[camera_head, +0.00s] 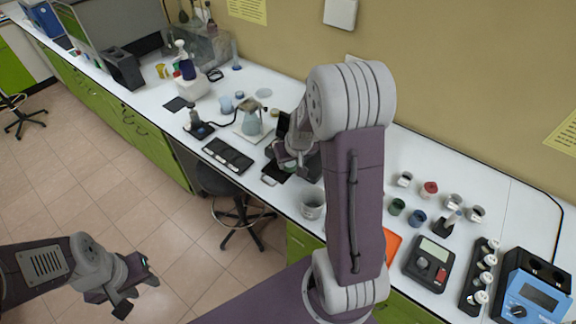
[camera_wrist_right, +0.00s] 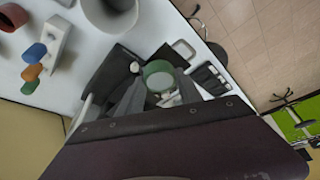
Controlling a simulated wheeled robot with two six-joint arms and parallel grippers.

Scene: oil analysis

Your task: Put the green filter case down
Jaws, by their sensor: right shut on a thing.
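The green filter case (camera_wrist_right: 158,68) shows in the right wrist view as a round green rim with a pale inside. It is between the fingers of my right gripper (camera_wrist_right: 160,92), which is shut on it. In the head view my right gripper (camera_head: 290,160) is over the bench near a black pad; my arm hides much of this area, and the case cannot be made out there. Whether the case touches the surface below is not clear. My left gripper (camera_head: 136,290) is open and empty, low over the floor at the lower left.
A grey cup (camera_head: 312,204) stands near the bench's front edge. A dark green jar (camera_head: 397,206), a red-topped jar (camera_head: 429,189) and a blue jar (camera_head: 417,217) stand to the right. A black tray (camera_head: 228,155) lies left of my right gripper, near a flask (camera_head: 252,122).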

